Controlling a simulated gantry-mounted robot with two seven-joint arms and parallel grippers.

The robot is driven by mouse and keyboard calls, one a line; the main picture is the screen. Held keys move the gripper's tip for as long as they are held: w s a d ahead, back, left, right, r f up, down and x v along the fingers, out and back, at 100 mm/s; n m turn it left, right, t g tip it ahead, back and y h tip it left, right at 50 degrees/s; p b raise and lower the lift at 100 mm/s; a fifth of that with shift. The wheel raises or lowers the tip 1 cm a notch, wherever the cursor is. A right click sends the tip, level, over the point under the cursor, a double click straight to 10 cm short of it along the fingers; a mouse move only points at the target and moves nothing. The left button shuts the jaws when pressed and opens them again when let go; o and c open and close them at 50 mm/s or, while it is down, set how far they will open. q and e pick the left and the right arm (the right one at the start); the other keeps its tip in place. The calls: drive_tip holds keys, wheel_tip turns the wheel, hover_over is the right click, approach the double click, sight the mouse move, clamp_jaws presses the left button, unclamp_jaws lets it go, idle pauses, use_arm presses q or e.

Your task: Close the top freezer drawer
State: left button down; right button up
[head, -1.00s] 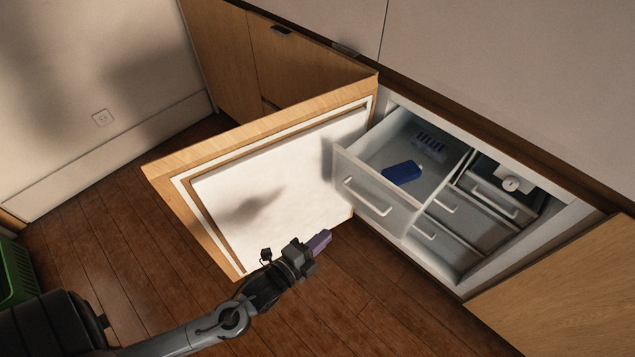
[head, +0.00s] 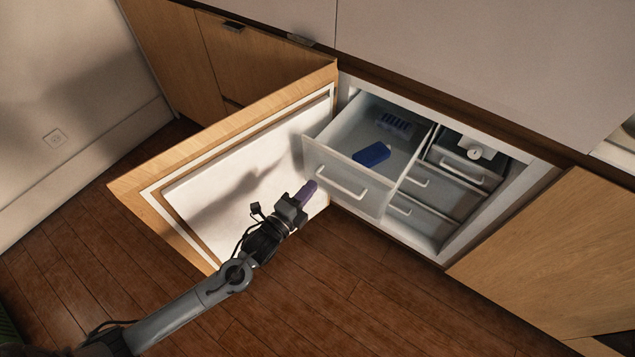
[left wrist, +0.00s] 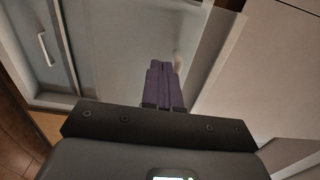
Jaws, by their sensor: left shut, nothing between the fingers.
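The top freezer drawer (head: 325,167) is pulled out of the freezer in the head view, its pale front and bar handle (head: 342,184) facing the room. A blue box (head: 371,153) and a blue slotted item (head: 393,122) lie inside it. My left gripper (head: 309,188) is shut and empty, its purple fingers close to the lower left part of the drawer front. I cannot tell whether they touch. In the left wrist view the shut fingers (left wrist: 163,85) point at a translucent pale panel. My right gripper is not in view.
The freezer door (head: 180,188) stands open left of the drawer. A wooden cabinet front (head: 560,270) is at the right. The wooden floor (head: 340,300) in front is clear.

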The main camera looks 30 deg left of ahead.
sight(324, 172)
use_arm(q)
drive_tip(key=w, duration=0.1)
drive_tip(key=w+b, duration=0.1)
drive_tip(key=shift+w+d+f, duration=0.1)
drive_tip(key=shift+w+d, duration=0.1)
drive_tip(key=shift+w, duration=0.1)
drive_tip(key=shift+w+b, duration=0.35)
drive_tip(key=shift+w, duration=0.5)
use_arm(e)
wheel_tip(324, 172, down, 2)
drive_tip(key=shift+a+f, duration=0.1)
use_arm(q)
drive_tip(key=shift+d, duration=0.1)
